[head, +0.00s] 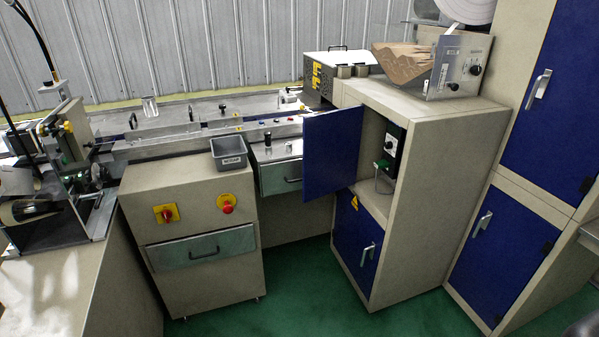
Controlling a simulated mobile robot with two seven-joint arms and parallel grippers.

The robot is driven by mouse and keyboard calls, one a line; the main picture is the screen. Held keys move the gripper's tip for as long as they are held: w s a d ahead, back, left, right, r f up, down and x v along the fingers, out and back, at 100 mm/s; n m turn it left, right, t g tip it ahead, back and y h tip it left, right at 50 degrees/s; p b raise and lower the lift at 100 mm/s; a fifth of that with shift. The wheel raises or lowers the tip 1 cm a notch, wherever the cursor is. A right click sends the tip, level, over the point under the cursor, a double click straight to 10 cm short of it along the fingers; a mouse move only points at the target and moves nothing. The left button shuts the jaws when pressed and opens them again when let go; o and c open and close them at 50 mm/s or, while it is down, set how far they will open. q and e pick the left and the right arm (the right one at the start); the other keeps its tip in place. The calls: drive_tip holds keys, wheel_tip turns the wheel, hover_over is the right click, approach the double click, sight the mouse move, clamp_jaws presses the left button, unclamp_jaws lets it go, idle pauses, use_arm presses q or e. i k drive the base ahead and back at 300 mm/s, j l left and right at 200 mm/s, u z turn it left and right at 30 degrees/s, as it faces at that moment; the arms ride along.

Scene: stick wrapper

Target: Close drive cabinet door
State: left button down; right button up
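The drive cabinet (438,180) is a beige box in the middle right of the head view. Its upper blue door (332,158) stands open, swung out to the left, and the compartment behind it shows. Inside is a drive unit (390,152) with a dial and a green part. A lower blue door (357,240) with a silver handle and a yellow warning sign is closed. Neither of my grippers is in view.
A control cabinet (192,235) with a red button, rotary switch and grey bin (229,152) stands left of the door. Tall blue-doored cabinets (505,245) stand at the right. Green floor (300,290) is free in front. A machine (60,165) fills the left.

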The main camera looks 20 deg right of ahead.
sight(331, 140)
drive_tip(key=i+j+z, duration=0.1)
drive_tip(key=i+z, duration=0.2)
drive_tip(key=z, duration=0.15)
drive_tip(key=i+j+z, duration=0.2)
drive_tip(key=z, duration=0.2)
drive_tip(key=i+j+z, duration=0.25)
drive_tip(key=z, duration=0.2)
drive_tip(key=i+j+z, duration=0.1)
drive_tip(key=j+z, duration=0.35)
drive_tip(key=i+j+z, duration=0.1)
drive_tip(key=j+z, duration=0.35)
